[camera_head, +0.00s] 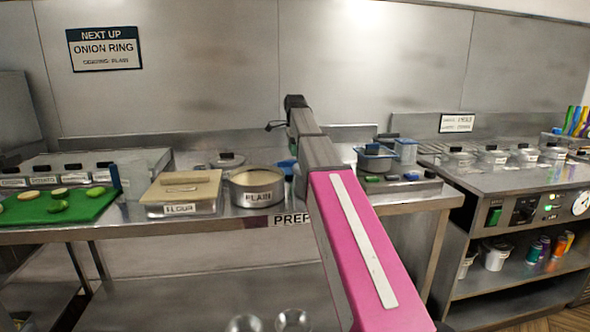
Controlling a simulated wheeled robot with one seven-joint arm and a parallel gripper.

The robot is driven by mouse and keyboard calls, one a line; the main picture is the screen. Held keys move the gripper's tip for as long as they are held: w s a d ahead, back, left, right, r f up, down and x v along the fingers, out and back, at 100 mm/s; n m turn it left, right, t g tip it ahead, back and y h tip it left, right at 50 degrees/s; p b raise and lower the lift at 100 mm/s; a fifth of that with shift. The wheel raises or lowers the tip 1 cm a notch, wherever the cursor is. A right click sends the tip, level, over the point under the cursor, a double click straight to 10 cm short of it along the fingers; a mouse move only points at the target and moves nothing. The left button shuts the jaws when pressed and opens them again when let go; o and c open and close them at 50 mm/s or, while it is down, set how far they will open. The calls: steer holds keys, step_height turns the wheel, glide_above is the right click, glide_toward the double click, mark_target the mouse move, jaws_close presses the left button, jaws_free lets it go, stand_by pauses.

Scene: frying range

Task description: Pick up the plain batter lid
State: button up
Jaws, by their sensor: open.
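A round metal pot labelled PLAIN (257,190) stands near the front edge of the prep counter, left of my arm. Its top looks open, with a pale cream surface inside. A round metal lid with a black knob (228,158) lies behind and slightly left of it; no label on the lid is readable. My arm rises from the lower right and ends in a dark part above the counter, right of and higher than the pot. I cannot make out the gripper's fingers; the arm may hide them. No lid is seen held.
A FLOUR box (180,194) stands left of the pot, and a green board (60,205) with sliced food lies farther left. Lidded containers (72,172) stand behind the board. A grey-blue tub (376,160) is right of my arm. The fryer unit (515,190) stands at far right.

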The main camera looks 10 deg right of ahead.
mark_target(295, 161)
steer(key=shift+f, duration=2.2)
steer(key=shift+f, duration=0.2)
steer(key=shift+c, duration=0.3)
jaws_close()
